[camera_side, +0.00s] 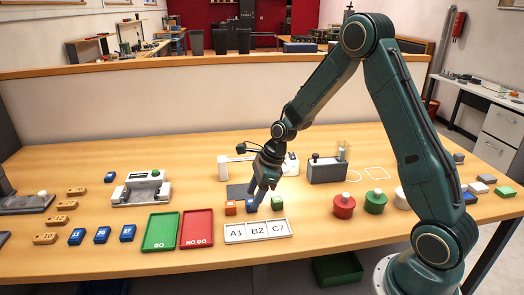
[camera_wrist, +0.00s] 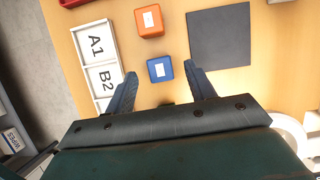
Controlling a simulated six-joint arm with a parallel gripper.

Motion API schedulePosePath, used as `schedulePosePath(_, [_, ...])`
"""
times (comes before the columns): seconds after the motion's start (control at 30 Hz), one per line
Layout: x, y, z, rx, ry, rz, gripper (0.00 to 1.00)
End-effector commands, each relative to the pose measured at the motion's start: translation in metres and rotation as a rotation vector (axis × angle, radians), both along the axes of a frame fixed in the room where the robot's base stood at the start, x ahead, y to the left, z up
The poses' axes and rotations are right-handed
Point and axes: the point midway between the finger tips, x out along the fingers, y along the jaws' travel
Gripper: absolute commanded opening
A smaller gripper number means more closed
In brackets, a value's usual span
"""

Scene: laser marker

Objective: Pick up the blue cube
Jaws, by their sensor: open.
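The blue cube (camera_wrist: 160,69) has a white label on top and sits on the wooden table. In the wrist view it shows between the two fingertips of my gripper (camera_wrist: 160,70), with a gap on each side. In the side view the blue cube (camera_side: 250,208) is partly hidden by my gripper (camera_side: 258,198), which points down at it from close above. The fingers are open and hold nothing. I cannot tell the exact height of the fingertips above the table.
An orange cube (camera_wrist: 149,21) stands close beside the blue one. A dark square pad (camera_wrist: 220,37) lies nearby. A white tray labelled A1, B2, C7 (camera_side: 258,240) is in front. A green cube (camera_side: 277,203) stands just right of my gripper.

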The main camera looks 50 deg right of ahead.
Motion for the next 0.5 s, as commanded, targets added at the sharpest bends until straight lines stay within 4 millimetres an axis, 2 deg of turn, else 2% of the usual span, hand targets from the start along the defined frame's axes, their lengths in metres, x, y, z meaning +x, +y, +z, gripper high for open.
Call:
schedulePosePath(0.2, [0.0038,0.004,-0.0135,-0.001,0.0,0.001,0.55])
schedulePosePath(0.5, [0.004,0.004,-0.014,-0.001,-0.001,0.0,0.55])
